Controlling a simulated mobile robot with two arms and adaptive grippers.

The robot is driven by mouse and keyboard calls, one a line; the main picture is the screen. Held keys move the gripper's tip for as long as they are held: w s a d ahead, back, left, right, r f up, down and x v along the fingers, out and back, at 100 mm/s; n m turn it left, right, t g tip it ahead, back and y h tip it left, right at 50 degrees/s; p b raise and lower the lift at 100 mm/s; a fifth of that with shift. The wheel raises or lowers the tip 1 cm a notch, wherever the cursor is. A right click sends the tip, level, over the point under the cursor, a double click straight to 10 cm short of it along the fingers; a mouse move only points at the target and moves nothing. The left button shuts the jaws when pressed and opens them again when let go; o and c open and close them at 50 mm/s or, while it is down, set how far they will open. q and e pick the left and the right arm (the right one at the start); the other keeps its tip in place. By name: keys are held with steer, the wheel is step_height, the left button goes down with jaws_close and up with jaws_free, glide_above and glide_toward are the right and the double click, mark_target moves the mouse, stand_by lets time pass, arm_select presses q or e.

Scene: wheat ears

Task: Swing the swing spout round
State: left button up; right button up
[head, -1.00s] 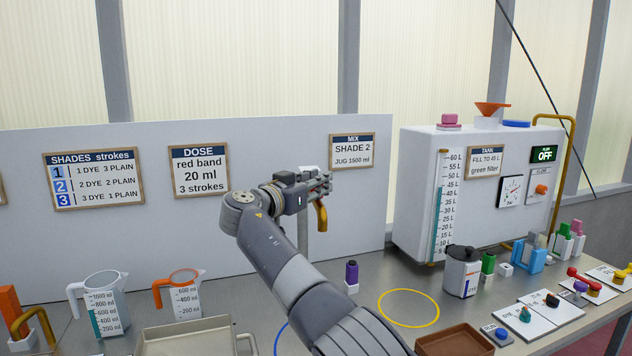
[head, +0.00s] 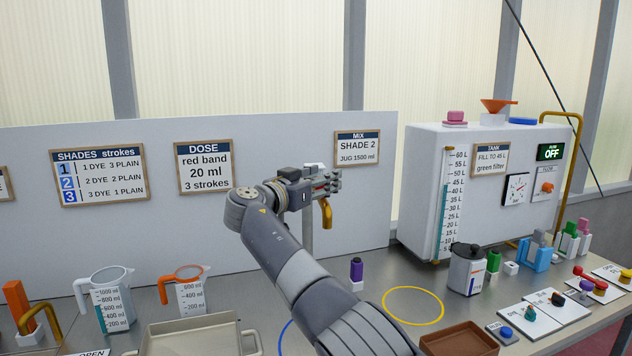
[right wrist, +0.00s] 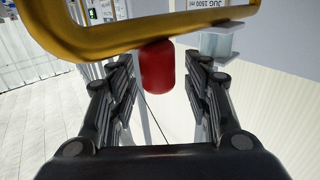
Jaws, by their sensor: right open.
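The swing spout is a golden bent pipe (head: 326,213) whose outlet hangs down beside a grey post (head: 308,232) in the head view. In the right wrist view the golden pipe (right wrist: 150,35) crosses the top, with a red rounded knob (right wrist: 157,66) hanging below it. My right gripper (head: 326,183) is at the top of the spout, partly hiding it. Its fingers (right wrist: 160,75) are open, one on each side of the red knob; I cannot tell whether either touches it. My left gripper is not in view.
A yellow ring (head: 412,290) and a purple-topped block (head: 356,272) are on the table below. Two measuring jugs (head: 108,290) (head: 190,298) stand left, behind a beige tray (head: 190,332). A white tank (head: 425,190) stands right. A panel with signs is behind the spout.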

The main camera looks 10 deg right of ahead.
steer(key=v, duration=1.2)
steer(key=shift+c, duration=0.3)
